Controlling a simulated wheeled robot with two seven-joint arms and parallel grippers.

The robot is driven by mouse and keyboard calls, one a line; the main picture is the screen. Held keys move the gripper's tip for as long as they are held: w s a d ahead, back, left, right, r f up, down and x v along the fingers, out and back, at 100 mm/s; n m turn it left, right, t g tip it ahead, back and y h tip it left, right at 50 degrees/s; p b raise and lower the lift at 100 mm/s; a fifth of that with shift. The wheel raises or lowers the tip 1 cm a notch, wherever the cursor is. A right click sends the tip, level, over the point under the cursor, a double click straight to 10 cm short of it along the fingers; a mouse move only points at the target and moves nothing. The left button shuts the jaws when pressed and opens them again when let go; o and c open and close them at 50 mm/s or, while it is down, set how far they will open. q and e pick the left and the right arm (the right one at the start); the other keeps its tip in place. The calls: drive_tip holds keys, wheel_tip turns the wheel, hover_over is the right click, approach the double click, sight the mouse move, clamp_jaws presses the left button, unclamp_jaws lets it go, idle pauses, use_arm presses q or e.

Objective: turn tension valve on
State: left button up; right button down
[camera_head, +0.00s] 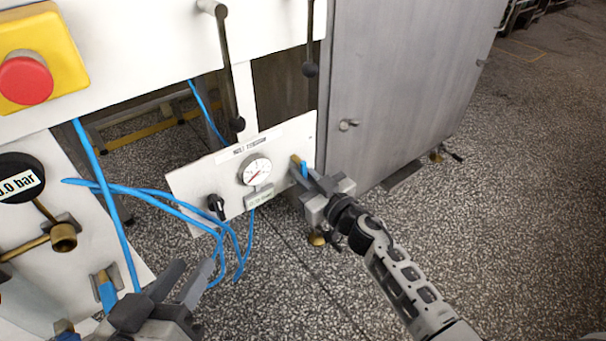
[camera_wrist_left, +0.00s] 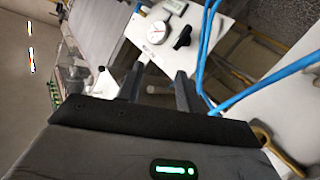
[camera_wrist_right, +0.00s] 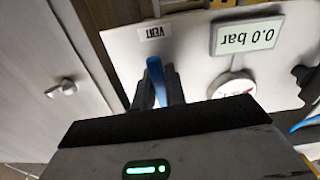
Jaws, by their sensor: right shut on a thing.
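A white panel (camera_head: 185,185) labelled as mesh tension carries a round gauge (camera_head: 257,171), a black knob (camera_head: 217,206) and a valve with a blue lever (camera_head: 304,169) at its right end. My right gripper (camera_head: 307,175) is at that valve, shut on the blue lever. In the right wrist view the blue lever (camera_wrist_right: 156,80) stands between the two fingers, beside a small label reading VENT. My left gripper (camera_head: 184,284) is empty at the lower left, its fingers apart, also in the left wrist view (camera_wrist_left: 160,88). It is clear of the panel.
Blue hoses (camera_head: 150,195) loop between the left gripper and the panel. A red emergency button (camera_head: 26,80) on a yellow box is at upper left. Another valve with a blue lever (camera_head: 107,293) is lower left. A grey cabinet (camera_head: 400,90) stands right; speckled floor is open beyond.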

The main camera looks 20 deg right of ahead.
sight(305, 151)
drive_tip(key=n, duration=0.3)
drive_tip(key=d+r+n+p, duration=0.1)
drive_tip(key=n, duration=0.3)
drive_tip(key=d+n, duration=0.1)
drive_tip(key=n, duration=0.3)
drive_tip(key=shift+w+d+r, duration=0.2)
drive_tip(key=shift+w+r, duration=0.05)
drive_tip(key=shift+w, duration=0.15)
use_arm(q)
drive_tip(key=shift+s+a+f+m+g+y+p, duration=0.15)
drive_tip(key=shift+a+f+m+g+y+p, duration=0.15)
drive_tip(key=shift+m+y, duration=0.1)
use_arm(e)
drive_tip(key=n, duration=0.2)
drive_tip(key=r+n, duration=0.1)
drive_tip(key=n, duration=0.3)
drive_tip(key=shift+w+d+r, duration=0.1)
drive_tip(key=shift+d+r, duration=0.1)
drive_tip(key=shift+r, duration=0.05)
drive_tip(key=shift+n, duration=0.3)
drive_tip(key=c, duration=1.4)
unclamp_jaws()
drive_tip(key=shift+c, duration=0.2)
use_arm(q)
drive_tip(key=shift+d, duration=0.1)
